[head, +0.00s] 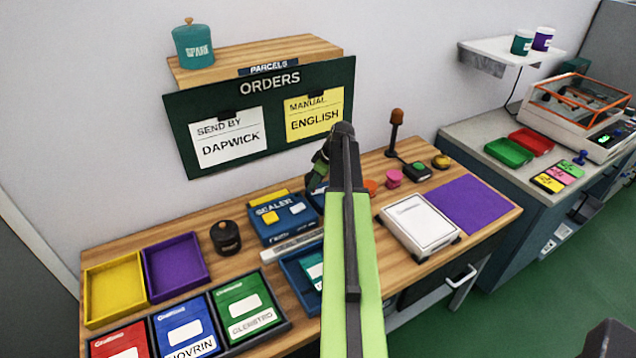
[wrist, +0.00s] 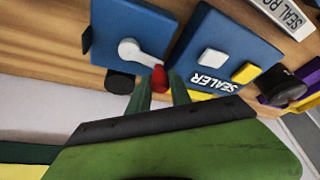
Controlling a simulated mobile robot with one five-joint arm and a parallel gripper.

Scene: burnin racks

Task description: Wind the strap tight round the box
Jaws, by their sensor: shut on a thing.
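My gripper (wrist: 161,91) is shut on the red knob (wrist: 160,78) at the end of a white crank arm (wrist: 140,52). The crank sits on the face of a blue machine (wrist: 115,22), and its arm slants down to the right in the wrist view. In the head view my gripper (head: 319,172) is at the back of the wooden bench, and my green arm hides most of this machine. A white flat box (head: 418,222) lies on the bench to the right of my arm.
The blue sealer (head: 284,216) stands close beside the crank machine; it also shows in the wrist view (wrist: 222,50). A dark round pot (head: 226,237), yellow tray (head: 115,288) and purple tray (head: 176,266) are left. A purple mat (head: 470,204) lies clear at right.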

